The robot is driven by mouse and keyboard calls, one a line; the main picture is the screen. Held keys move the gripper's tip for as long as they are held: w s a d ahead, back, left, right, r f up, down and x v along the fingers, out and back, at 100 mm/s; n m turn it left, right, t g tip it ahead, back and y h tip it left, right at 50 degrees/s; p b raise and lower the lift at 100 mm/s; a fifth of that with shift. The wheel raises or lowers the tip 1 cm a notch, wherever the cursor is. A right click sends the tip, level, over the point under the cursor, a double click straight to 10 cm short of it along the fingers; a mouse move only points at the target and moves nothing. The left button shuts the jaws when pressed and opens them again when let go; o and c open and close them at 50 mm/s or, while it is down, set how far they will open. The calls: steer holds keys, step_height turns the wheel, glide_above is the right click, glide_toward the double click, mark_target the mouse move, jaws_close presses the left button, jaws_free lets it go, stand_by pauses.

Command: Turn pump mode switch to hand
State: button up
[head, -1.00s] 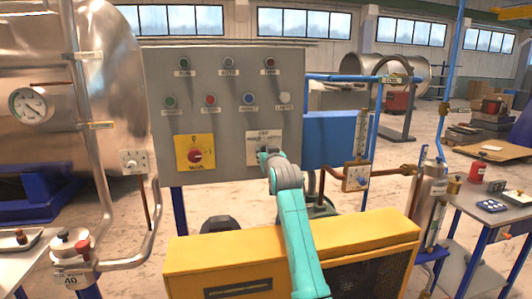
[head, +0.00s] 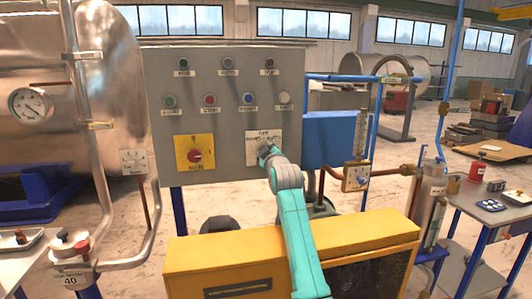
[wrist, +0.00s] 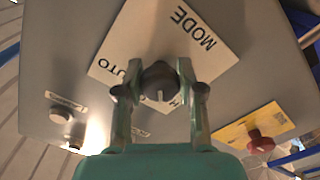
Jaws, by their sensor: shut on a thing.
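The pump mode switch is a dark round knob (wrist: 159,84) with a white pointer line, in the middle of a white label plate (wrist: 108,60). In the wrist view the plate reads MODE, with part of AUTO at left and an H near the pointer; the rest is hidden. The pointer line points down in the picture, close to the H. My gripper (wrist: 158,90) is shut on the knob, one finger on each side. In the head view my gripper (head: 266,153) is at the white plate (head: 280,137) and hides the knob.
The grey control panel (head: 228,113) carries several coloured buttons and lamps. A red rotary switch (head: 195,155) on a yellow plate is left of my gripper. A yellow cabinet (head: 215,262) stands below. A flow meter and pipes (head: 357,175) are at right.

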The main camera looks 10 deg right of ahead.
steer(key=shift+n, duration=0.5)
steer(key=o, duration=1.1)
steer(key=shift+o, duration=0.2)
steer(key=s, duration=1.2)
